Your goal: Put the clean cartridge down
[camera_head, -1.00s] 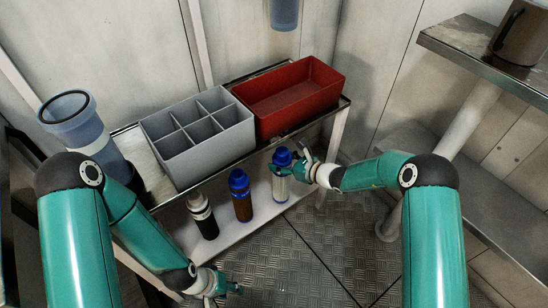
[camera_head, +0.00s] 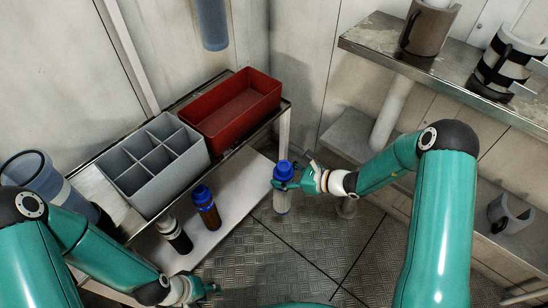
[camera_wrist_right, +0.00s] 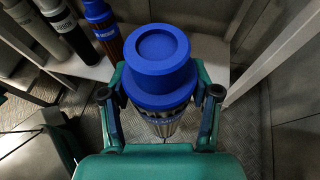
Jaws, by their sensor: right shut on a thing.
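A clean cartridge (camera_head: 282,200) with a blue cap and a pale body is held upright by my right gripper (camera_head: 288,183), to the right of the low shelf and above the metal floor. In the right wrist view, the blue cap (camera_wrist_right: 157,62) fills the middle, and the fingers of my right gripper (camera_wrist_right: 160,112) close on both sides just below it. The cartridge's lower end is partly hidden in that view. My left gripper (camera_head: 208,290) is low at the bottom of the head view, near the floor; its fingers are too small to read.
A brown cartridge with a blue cap (camera_head: 206,207) and a black-and-white cartridge (camera_head: 175,235) stand on the low shelf (camera_head: 236,199). Above are a grey divided box (camera_head: 180,175) and an empty red tray (camera_head: 232,108). A metal counter (camera_head: 385,48) with mugs stands at right.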

